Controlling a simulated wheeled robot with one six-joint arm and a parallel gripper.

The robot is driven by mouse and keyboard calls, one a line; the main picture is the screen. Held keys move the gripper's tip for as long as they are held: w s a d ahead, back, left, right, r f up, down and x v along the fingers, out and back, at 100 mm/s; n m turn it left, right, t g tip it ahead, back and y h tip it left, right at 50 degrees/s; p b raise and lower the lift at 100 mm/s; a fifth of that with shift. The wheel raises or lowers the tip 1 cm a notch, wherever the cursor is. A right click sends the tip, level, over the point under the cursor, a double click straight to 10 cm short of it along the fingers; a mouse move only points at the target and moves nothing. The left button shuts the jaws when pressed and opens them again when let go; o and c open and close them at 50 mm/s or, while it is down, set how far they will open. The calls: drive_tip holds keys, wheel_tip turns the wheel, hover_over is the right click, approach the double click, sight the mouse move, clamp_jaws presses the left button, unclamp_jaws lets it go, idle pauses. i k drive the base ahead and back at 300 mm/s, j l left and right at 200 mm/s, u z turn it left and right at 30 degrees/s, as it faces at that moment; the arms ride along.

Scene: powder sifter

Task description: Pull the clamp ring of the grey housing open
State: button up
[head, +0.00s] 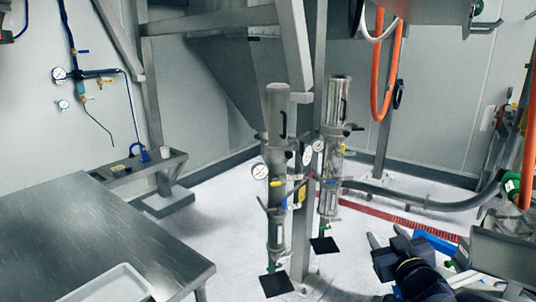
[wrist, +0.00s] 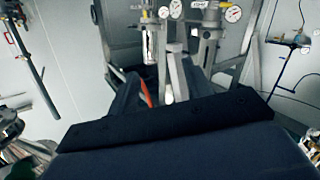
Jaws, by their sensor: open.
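The grey housing (head: 277,108) is an upright matt grey cylinder with a dark handle, mounted on the frame at the centre of the head view. Its clamp ring (head: 270,138) appears as a band with a small dark lever at the cylinder's lower end; whether it is latched is too small to tell. In the wrist view, which looks upside down, the housing (wrist: 207,48) is partly cut off at the top. My gripper (head: 402,262) is open, low at the right of the head view, well apart from the housing. Its dark body fills the bottom of the wrist view.
A shinier metal cylinder (head: 338,105) stands close right of the grey housing, with pressure gauges (head: 307,155) and valves between and below. A steel table (head: 95,235) is at lower left. An orange hose (head: 377,90) hangs at right. Floor around the frame is mostly clear.

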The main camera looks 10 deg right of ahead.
sight(287, 152)
drive_tip(key=i+j+u, duration=0.2)
drive_tip(key=i+u, duration=0.15)
drive_tip(key=i, duration=0.35)
drive_tip(key=i+l, duration=0.4)
